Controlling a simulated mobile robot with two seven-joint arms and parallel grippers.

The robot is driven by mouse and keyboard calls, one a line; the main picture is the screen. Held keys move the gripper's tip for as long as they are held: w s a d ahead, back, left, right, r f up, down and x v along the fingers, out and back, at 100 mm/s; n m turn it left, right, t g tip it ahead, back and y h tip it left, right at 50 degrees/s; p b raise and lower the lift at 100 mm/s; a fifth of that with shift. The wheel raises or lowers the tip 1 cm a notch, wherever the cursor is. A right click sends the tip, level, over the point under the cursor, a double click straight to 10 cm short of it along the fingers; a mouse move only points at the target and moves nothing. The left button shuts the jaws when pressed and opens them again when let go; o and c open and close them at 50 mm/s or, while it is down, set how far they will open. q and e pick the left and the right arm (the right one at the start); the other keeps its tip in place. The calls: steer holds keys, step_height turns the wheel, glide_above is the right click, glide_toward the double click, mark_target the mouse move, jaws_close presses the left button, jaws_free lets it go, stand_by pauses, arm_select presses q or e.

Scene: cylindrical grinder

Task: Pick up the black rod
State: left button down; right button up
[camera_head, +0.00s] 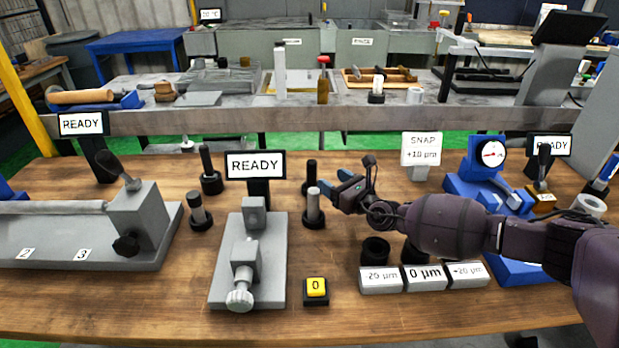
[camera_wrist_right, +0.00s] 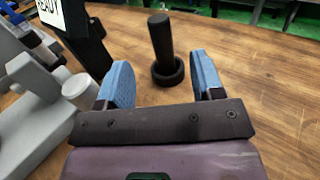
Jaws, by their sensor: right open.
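A black rod (camera_head: 311,172) stands upright in a round black holder on the wooden table, right of the middle READY display. In the right wrist view the rod (camera_wrist_right: 160,38) and its holder ring (camera_wrist_right: 168,77) stand beyond my blue fingertips, lined up with the gap between them. My right gripper (camera_head: 339,184) is open and empty, just right of the rod and apart from it. Another black rod (camera_head: 205,158) stands in a holder on the left. My left gripper is not in view.
A light-topped rod (camera_head: 313,201) stands in a holder in front of the black rod, near my right gripper. The grey fixture (camera_head: 219,282) and READY display (camera_head: 255,165) are to the left. Black rings (camera_head: 375,251) and tolerance blocks (camera_head: 424,278) lie in front of my right arm.

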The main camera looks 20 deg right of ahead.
mark_target(316, 168)
steer(key=x, duration=0.3)
steer(key=b+x, duration=0.1)
steer(key=x, duration=0.3)
steer(key=shift+f, duration=0.2)
steer(key=shift+w+a+r, duration=0.15)
steer(key=shift+w+a, duration=0.05)
steer(key=shift+w, duration=0.4)
steer(key=shift+c, duration=0.2)
steer(key=shift+r, duration=0.1)
jaws_close()
